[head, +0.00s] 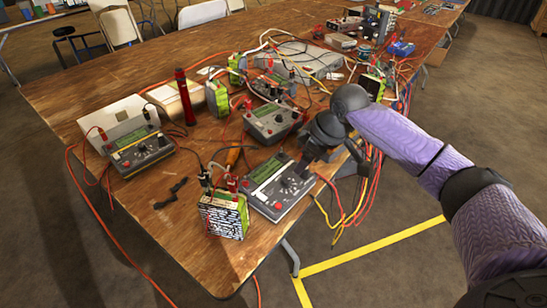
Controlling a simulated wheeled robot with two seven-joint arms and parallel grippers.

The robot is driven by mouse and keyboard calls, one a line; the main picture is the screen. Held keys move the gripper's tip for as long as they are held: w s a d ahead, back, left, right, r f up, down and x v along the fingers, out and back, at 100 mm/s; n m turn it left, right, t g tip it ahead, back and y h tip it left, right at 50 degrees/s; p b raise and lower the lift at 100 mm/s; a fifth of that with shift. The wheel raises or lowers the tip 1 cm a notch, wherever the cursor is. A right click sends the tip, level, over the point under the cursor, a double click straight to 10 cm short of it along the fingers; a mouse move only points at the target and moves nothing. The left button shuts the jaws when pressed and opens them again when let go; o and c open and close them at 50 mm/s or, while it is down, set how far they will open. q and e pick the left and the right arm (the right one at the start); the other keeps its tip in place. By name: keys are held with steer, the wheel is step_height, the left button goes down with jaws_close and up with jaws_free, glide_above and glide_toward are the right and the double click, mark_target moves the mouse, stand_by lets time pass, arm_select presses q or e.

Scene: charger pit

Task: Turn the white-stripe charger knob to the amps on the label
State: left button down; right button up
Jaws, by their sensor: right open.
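Three grey chargers with green screens and red knobs stand on the wooden table: a near one (268,198), a middle one (272,122) and a left one (139,150). I cannot make out which carries a white stripe. A red knob (278,207) shows on the near charger's front. A green battery pack (222,214) with a printed white label stands left of the near charger. The label is too small to read. My left gripper is not in view.
Red, black and yellow cables run between the chargers and hang over the table's right edge. A red cylinder (185,96) stands behind the left charger. More devices crowd the table's far end.

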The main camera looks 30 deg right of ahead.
mark_target(287, 180)
steer(key=b+x, duration=0.2)
steer(key=x, duration=0.2)
steer(key=b+x, duration=0.3)
steer(key=x, duration=0.2)
steer(key=shift+w, duration=0.25)
steer(key=shift+w+a+f, duration=0.1)
steer(key=shift+w+f, duration=0.05)
steer(key=shift+f, duration=0.2)
steer(key=shift+c, duration=0.7)
steer(key=c, duration=0.7)
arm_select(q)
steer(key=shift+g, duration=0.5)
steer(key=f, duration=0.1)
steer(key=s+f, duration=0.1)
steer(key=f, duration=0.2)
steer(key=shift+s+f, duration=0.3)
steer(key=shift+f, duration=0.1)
arm_select(e)
jaws_close()
